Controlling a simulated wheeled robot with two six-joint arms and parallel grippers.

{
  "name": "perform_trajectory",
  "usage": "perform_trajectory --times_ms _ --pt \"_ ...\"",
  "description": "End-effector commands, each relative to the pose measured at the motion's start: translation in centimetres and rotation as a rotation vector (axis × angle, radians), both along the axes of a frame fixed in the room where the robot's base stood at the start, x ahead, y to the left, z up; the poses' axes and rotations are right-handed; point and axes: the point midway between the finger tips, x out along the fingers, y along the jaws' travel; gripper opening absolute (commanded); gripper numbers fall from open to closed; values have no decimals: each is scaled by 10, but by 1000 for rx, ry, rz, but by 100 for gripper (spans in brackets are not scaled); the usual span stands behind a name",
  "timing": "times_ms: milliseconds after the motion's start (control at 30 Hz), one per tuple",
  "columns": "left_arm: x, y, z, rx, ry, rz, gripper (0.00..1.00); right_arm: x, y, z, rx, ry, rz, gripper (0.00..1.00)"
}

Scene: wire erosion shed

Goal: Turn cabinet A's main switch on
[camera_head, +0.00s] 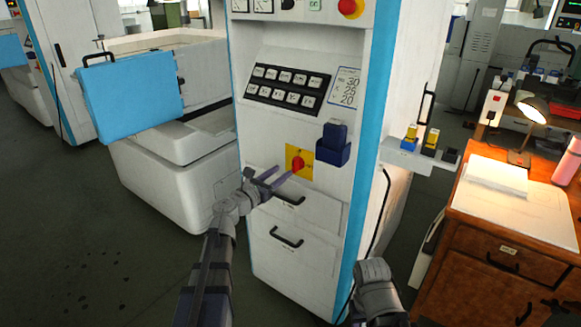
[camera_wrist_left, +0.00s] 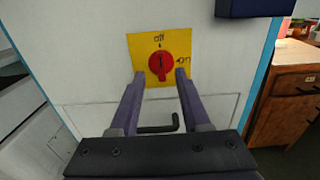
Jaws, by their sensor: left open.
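The main switch (camera_head: 298,164) is a red rotary knob on a yellow plate (camera_head: 292,152), low on the white and blue cabinet's (camera_head: 262,131) front. In the left wrist view the knob (camera_wrist_left: 160,66) stands roughly upright, towards "off" at the top of the plate (camera_wrist_left: 137,46); "on" is at its right. My left gripper (camera_head: 287,174) is open and empty in front of the plate. In the left wrist view its fingertips (camera_wrist_left: 160,76) are on either side of the knob's lower part, with gaps; contact with the plate is unclear. My right gripper is out of view.
A blue holder (camera_head: 332,151) sticks out just right of the switch. Drawer handles (camera_head: 287,238) project below it. A button panel (camera_head: 287,84) and a red emergency knob (camera_head: 351,7) are above. A wooden desk (camera_head: 470,233) with a lit lamp stands right; floor is free at left.

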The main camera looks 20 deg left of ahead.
Motion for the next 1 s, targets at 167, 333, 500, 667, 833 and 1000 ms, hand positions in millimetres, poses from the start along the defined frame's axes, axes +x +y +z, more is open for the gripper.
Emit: perform_trajectory --times_ms 167,333,500,667,833,1000 --pt "29 -9 0 1 1 -2 47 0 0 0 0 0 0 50" --pt "51 -18 0 1 1 -1 47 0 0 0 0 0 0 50" --pt "56 -21 0 2 0 -1 47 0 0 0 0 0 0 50" --pt "56 -21 0 2 0 0 47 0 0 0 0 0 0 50" --pt "55 -21 0 2 0 0 29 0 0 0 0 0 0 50" --pt "55 -21 0 2 0 0 10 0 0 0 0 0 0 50"
